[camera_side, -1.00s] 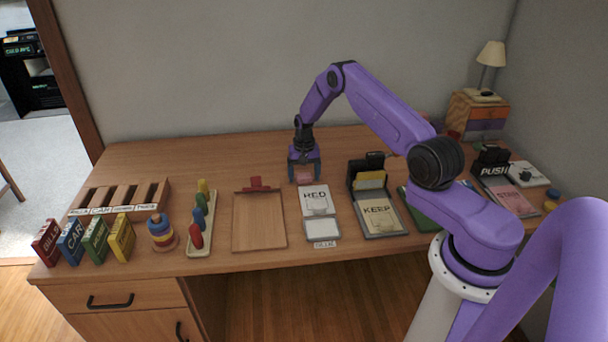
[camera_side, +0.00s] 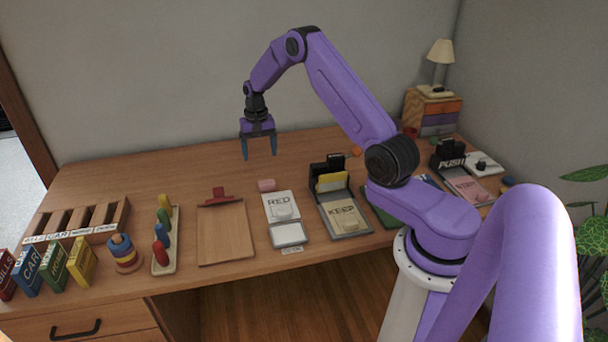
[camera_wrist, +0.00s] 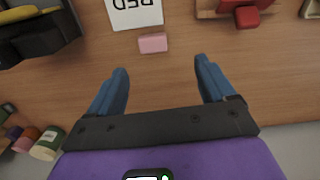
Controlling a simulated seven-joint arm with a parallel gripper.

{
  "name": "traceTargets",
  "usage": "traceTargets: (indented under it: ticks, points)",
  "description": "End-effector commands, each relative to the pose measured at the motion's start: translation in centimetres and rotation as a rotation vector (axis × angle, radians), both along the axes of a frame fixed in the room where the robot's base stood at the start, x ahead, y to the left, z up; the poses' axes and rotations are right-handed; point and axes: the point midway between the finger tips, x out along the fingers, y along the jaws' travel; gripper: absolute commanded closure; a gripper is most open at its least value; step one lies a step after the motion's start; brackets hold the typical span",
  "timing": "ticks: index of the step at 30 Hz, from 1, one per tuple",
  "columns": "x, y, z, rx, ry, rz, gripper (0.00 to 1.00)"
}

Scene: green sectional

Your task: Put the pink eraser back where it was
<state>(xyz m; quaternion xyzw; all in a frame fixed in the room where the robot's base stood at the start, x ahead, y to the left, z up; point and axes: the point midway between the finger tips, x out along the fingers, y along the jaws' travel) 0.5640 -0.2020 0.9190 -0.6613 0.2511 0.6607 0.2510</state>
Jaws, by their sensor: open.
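The pink eraser (camera_side: 267,185) lies on the desk just behind the white card marked RED (camera_side: 280,206). In the wrist view the eraser (camera_wrist: 153,43) lies flat beside the edge of the RED card (camera_wrist: 134,12), apart from my fingers. My gripper (camera_side: 259,157) is open and empty, raised above the desk behind and slightly left of the eraser. In the wrist view its two blue fingers (camera_wrist: 165,75) stand wide apart with only bare desk between them.
A clipboard (camera_side: 225,235) lies left of the RED card. A black holder with a KEEP card (camera_side: 346,218) stands right of it. Colored pegs (camera_side: 162,235), a ring stacker (camera_side: 124,252) and small labelled boxes (camera_side: 55,265) stand farther left. The desk's back left is clear.

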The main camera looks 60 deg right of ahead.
Motion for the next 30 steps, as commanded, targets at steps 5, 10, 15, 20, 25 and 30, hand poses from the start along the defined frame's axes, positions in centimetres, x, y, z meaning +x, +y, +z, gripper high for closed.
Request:
traceTargets:
  ticks: [5,10,15,20,25,30]
  points:
    - [-0.2,6.9,3.6,-0.002,-0.008,0.203,0.17]
    - [-2.6,13.8,7.0,-0.002,-0.009,0.423,0.17]
    - [-6.7,19.7,9.9,-0.002,-0.015,0.643,0.17]
    - [-11.9,24.1,12.1,-0.002,-0.019,0.851,0.17]
    - [-18.2,27.1,13.9,0.0,-0.021,1.071,0.17]
    - [-25.0,28.5,15.1,0.001,-0.026,1.292,0.17]
